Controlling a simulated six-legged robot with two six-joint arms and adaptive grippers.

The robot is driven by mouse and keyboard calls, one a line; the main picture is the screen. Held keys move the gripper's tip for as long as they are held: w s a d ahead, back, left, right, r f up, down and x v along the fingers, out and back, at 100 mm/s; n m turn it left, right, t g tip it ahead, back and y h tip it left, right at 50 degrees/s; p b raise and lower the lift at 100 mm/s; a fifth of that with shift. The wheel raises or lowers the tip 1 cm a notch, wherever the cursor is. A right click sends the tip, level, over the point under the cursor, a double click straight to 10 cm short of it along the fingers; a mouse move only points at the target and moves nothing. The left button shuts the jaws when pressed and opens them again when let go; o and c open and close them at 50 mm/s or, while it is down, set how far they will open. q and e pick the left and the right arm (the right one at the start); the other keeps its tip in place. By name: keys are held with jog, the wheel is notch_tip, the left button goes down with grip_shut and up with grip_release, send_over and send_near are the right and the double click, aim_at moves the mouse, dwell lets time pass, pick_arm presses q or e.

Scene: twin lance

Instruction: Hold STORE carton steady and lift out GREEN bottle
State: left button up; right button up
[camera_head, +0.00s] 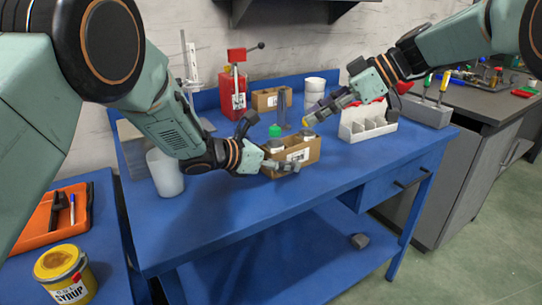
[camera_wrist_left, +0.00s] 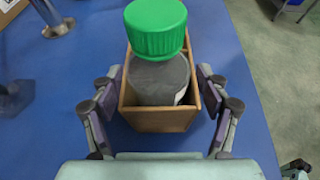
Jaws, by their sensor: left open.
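The tan carton (camera_head: 304,152) stands on the blue table. It also shows in the left wrist view (camera_wrist_left: 160,121), with a grey bottle (camera_wrist_left: 158,82) upright in it under a green cap (camera_wrist_left: 156,28). The green cap also shows in the head view (camera_head: 274,131). My left gripper (camera_head: 284,162) is open at the carton's near side. In the left wrist view its fingers (camera_wrist_left: 160,95) stand on either side of the carton, with small gaps visible. My right gripper (camera_head: 318,112) is above and behind the carton; its fingertips are too small to read, with something yellow at the tip.
A white divided tray (camera_head: 358,130) stands right of the carton. A white cylinder (camera_head: 165,174) stands at left. The table's front right is clear.

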pick_arm(q)
jog(key=shift+w+d+f, duration=0.1)
jog(key=shift+w+d, duration=0.05)
jog(key=shift+d, duration=0.05)
jog(key=shift+c, duration=0.5)
jog(key=c, duration=1.1)
jog(key=shift+c, duration=0.2)
